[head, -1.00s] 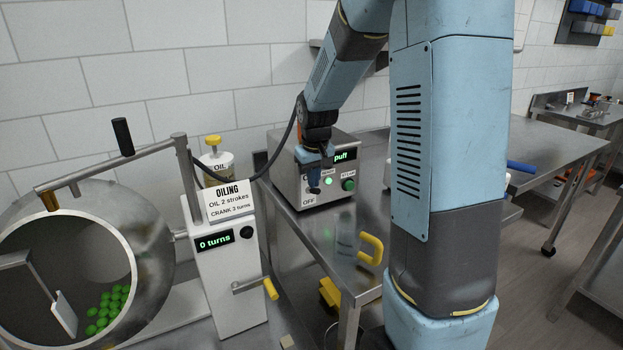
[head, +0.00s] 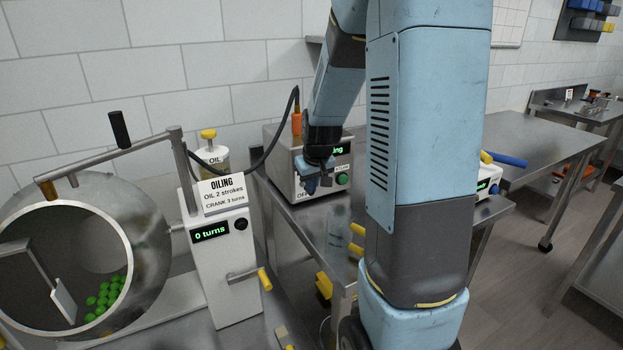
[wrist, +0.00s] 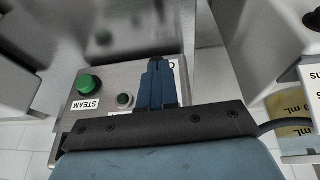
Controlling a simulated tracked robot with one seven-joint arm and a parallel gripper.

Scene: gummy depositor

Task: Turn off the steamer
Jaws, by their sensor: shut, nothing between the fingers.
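The steamer (head: 279,148) is a grey metal box at the back of the steel table. Its green display (head: 338,150) is partly covered by my arm; only letters ending in "ng" show. A round green button (head: 342,179) sits on its front, and in the wrist view this button (wrist: 89,84) is labelled STEAM. A small round lamp (wrist: 124,99) is beside it. My gripper (head: 312,188) is shut and empty at the lower left of the front panel, near the OFF label. In the wrist view the blue fingers (wrist: 156,72) cover most of that label and whatever control is there; contact cannot be told.
Left of the table stand a drum (head: 140,215) with green gummies and a white oiling unit (head: 218,262) reading 0 turns. A black hose (head: 262,158) loops beside the steamer. Yellow handles (head: 357,240) show at the table's front. The back table (head: 525,140) is mostly clear.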

